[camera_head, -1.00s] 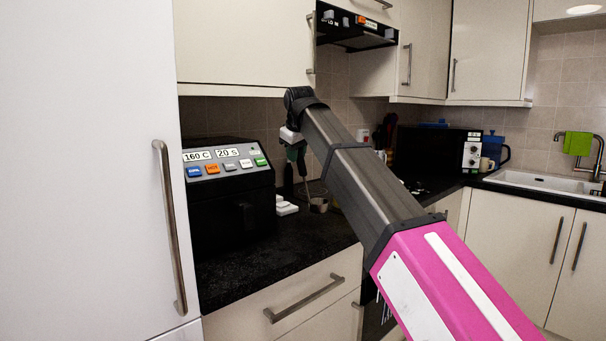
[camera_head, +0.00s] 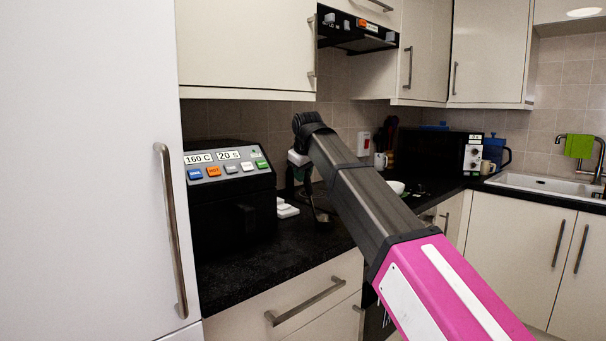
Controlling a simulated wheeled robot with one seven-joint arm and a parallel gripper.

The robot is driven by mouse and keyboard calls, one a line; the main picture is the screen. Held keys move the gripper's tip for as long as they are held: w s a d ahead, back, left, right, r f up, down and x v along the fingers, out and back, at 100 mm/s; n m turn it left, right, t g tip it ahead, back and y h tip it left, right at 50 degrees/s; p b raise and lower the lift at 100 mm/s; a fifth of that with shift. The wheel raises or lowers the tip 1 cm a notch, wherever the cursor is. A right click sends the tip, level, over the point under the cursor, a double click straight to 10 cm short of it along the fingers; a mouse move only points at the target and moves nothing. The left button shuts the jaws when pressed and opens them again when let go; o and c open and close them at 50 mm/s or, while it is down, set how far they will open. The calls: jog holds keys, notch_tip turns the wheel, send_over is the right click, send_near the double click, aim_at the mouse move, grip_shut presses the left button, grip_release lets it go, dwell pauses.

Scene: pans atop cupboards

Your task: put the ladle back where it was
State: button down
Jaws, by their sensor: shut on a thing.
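My arm reaches from the lower right toward the counter beside the black appliance. My gripper (camera_head: 297,174) is at its far end, pointing down, small and partly hidden by the wrist. It is shut on the ladle (camera_head: 318,210), whose thin shaft and bowl hang down just above or at the dark counter; I cannot tell if they touch it. The handle is hidden in and behind the gripper, and my arm covers the space just to the right.
A black appliance with coloured buttons (camera_head: 228,200) stands left of the gripper. White pieces (camera_head: 286,208) lie beside it. A white bowl (camera_head: 396,187), a mug (camera_head: 380,160) and a microwave (camera_head: 440,150) are farther right. The front counter (camera_head: 270,258) is clear. Cupboards (camera_head: 245,45) hang above.

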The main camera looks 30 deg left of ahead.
jog(key=c, duration=1)
grip_release()
jog(key=shift+o, duration=0.2)
jog(key=v, duration=1.2)
jog(key=w+d+f+m+g+h, duration=0.15)
jog(key=w+d+f, duration=0.35)
jog(key=d+f, duration=0.55)
jog(key=w+d+f+m, duration=0.35)
jog(key=d+f, duration=0.35)
jog(key=f, duration=0.7)
jog(key=w+d+f+m+h, duration=0.1)
jog(key=w+d+f, duration=0.4)
jog(key=d+f, duration=0.55)
jog(key=s+d+f+m+g, duration=0.1)
jog(key=s+d+f+m, duration=0.3)
jog(key=d+f, duration=1.1)
jog(key=s+d+f+m+g, duration=0.2)
jog(key=s+d+f+m, duration=0.2)
jog(key=s+d+f, duration=0.5)
jog(key=d+f, duration=0.6)
jog(key=shift+s+h, duration=0.25)
jog(key=shift+h, duration=0.1)
